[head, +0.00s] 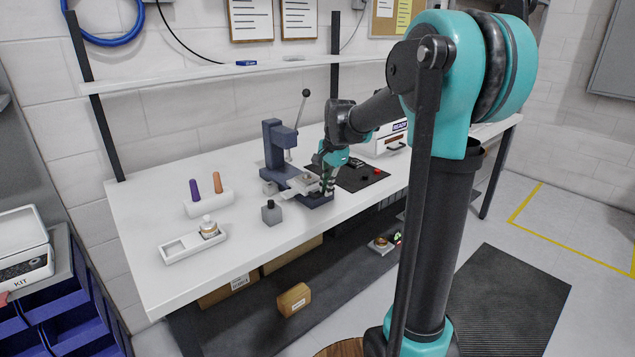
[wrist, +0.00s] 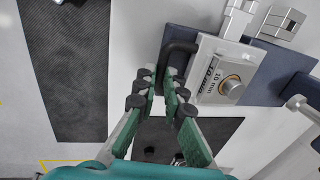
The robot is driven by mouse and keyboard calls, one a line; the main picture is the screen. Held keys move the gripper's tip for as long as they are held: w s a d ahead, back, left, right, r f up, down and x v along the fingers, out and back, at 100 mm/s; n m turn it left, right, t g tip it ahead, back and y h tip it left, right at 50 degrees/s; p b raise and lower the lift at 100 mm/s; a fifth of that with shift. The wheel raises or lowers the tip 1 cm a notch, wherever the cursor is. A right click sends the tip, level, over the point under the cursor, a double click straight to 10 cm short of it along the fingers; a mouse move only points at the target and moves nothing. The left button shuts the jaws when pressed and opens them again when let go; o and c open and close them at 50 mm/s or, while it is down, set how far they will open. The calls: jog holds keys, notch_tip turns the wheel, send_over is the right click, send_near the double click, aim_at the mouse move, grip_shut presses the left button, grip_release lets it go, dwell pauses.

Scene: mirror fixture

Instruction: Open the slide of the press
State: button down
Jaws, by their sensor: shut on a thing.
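The press (head: 272,150) stands on the bench, dark blue with a lever and a grey slide (head: 303,184) low at its front. In the wrist view the slide (wrist: 213,60) is a light plate with a round metal piece (wrist: 231,86) and lettering. A black handle (wrist: 170,50) sticks out from its edge. The grip itself is partly hidden by the finger pads.
A dark mat (head: 362,178) with small parts lies right of the press. A small grey block (head: 271,213), a white tray (head: 180,248) with a round part, and a white holder (head: 207,203) with purple and orange handles stand to the left. A shelf (head: 200,76) runs behind.

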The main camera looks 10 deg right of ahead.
jog(key=shift+s+d, duration=0.1)
jog(key=shift+s, duration=0.1)
jog(key=c, duration=1.6)
grip_release()
notch_tip(320, 180, up, 12)
jog(key=s+d, duration=0.1)
jog(key=s, duration=0.1)
jog(key=shift+d, duration=0.15)
jog(key=shift+f, duration=0.1)
